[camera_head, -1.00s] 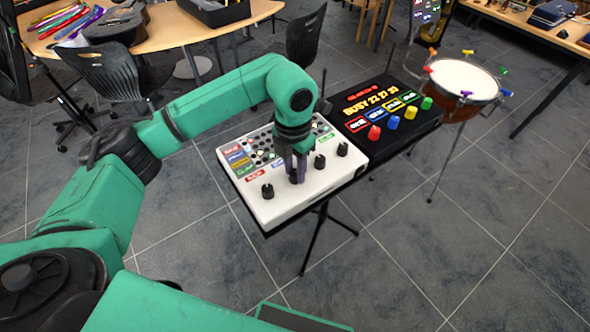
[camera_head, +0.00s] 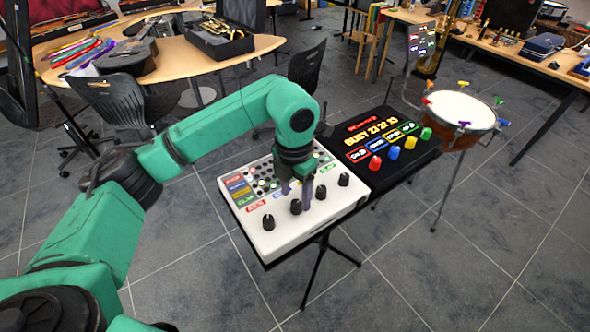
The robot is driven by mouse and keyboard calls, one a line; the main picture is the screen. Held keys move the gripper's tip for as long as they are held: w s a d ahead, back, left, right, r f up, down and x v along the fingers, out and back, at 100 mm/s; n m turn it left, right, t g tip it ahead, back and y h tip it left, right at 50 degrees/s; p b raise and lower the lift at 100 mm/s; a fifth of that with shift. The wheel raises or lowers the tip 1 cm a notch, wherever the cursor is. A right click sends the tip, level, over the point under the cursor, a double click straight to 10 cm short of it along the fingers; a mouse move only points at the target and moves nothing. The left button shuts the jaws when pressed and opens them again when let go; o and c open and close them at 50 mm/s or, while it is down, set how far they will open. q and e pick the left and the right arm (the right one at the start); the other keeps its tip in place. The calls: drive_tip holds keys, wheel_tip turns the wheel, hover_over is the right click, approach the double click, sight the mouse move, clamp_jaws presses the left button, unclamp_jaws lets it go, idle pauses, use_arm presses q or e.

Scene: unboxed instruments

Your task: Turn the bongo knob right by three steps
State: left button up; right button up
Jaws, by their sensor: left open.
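A white drum-machine box (camera_head: 287,238) stands on a black stand, with a row of black knobs and coloured labels on top. The labels are too small to read, so I cannot tell which knob is the bongo one. My left gripper (camera_head: 297,193) is open, pointing down over the row. Its fingers are spread just above and around the second knob from the left (camera_head: 296,206); I cannot tell whether they touch it. The leftmost knob (camera_head: 268,222), the third knob (camera_head: 320,192) and the rightmost knob (camera_head: 343,179) are clear of the fingers. My right gripper is not in view.
A black panel (camera_head: 412,162) with red, blue, yellow and green knobs adjoins the box on the right. A drum (camera_head: 460,112) on a stand is farther right. A wooden table (camera_head: 180,62) and chairs are behind. The tiled floor in front is clear.

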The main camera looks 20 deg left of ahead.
sight(294, 201)
use_arm(q)
wheel_tip(294, 201, up, 12)
drive_tip(key=shift+a+r, duration=0.15)
idle(0.3)
